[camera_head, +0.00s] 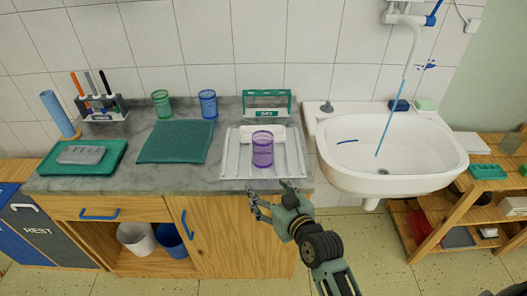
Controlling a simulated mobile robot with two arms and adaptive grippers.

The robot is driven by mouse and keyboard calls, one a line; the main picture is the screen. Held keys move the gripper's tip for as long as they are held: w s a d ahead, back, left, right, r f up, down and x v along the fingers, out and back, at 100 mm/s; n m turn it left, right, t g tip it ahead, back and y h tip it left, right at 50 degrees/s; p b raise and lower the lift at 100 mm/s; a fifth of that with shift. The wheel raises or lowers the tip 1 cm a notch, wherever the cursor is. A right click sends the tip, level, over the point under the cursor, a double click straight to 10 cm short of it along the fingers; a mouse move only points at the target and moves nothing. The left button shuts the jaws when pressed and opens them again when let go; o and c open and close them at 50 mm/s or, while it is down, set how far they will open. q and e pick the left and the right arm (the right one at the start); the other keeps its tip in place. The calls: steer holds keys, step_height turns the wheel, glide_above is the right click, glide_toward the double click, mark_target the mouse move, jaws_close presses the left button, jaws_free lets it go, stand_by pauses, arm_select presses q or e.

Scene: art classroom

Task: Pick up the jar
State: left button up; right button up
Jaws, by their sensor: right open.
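A purple see-through jar (262,149) stands upright on a white ridged draining tray (236,170) on the grey stone counter. A green jar (161,104) and a blue jar (208,103) stand near the wall, further back and to the left. My right gripper (270,195) is open and empty. It is in front of the counter's edge, below the purple jar in the picture and apart from it. My left gripper is not in view.
A white sink (395,160) is on the right, with a wooden shelf (450,215) beyond it. A dark green mat (176,141) lies left of the tray. A green holder (266,103) stands behind the jar. A green tray (110,168) with a grey block is at far left.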

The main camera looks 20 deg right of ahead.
mark_target(266, 154)
steer(key=w+r+t, duration=0.1)
steer(key=w+d+r+m+t+h, duration=0.1)
steer(key=w+r, duration=0.1)
steer(key=w+d+r+t+h, duration=0.1)
steer(key=w, duration=0.1)
steer(key=shift+w+d+r+m, duration=0.1)
steer(key=shift+w+r+m, duration=0.15)
steer(key=shift+r+m, duration=0.05)
steer(key=w, duration=0.7)
steer(key=shift+w+d+f+p, duration=0.1)
steer(key=shift+w+f+p, duration=0.2)
steer(key=shift+w, duration=0.1)
steer(key=c, duration=1.4)
steer(key=shift+o, duration=0.2)
steer(key=shift+r, duration=0.15)
